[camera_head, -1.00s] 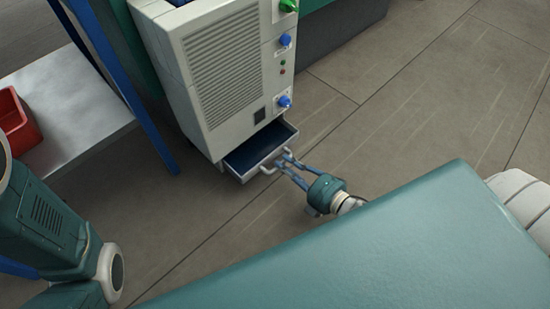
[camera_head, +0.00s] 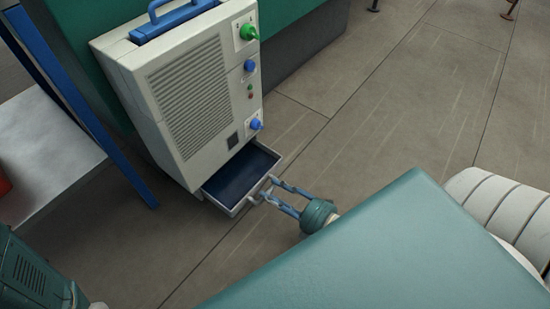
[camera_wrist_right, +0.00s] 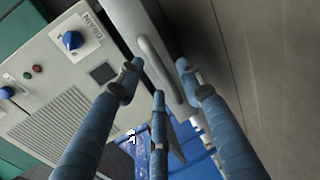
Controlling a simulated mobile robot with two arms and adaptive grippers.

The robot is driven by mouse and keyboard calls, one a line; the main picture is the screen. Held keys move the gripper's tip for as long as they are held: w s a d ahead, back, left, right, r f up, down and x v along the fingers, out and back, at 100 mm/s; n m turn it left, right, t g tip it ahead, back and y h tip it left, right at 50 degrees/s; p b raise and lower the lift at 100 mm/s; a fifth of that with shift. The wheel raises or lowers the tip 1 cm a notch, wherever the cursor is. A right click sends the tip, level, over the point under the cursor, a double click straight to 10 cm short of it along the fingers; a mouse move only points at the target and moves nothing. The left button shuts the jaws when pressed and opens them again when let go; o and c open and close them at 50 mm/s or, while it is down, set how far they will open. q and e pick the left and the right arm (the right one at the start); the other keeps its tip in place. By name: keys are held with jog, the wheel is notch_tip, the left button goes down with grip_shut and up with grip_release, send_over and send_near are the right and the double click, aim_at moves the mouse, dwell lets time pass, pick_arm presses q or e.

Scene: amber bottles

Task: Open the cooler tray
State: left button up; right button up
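The cooler tray (camera_head: 232,203) is a shallow drawer with a dark blue inside, pulled out at the foot of the white cooler unit (camera_head: 190,100). Its pale handle (camera_wrist_right: 152,62) crosses between the fingers of my right gripper (camera_head: 268,190) in the right wrist view. My right gripper (camera_wrist_right: 158,78) has its blue fingers on both sides of the handle and seems closed around it; exact finger contact is hard to see. My left gripper is out of view.
The cooler front has a green knob (camera_head: 248,32), blue knobs (camera_head: 250,66) and a vent grille. A blue post (camera_head: 80,105) and a pale table (camera_head: 40,150) stand to the left.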

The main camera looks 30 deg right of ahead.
jog(key=v, duration=1.2)
jog(key=shift+a, duration=0.1)
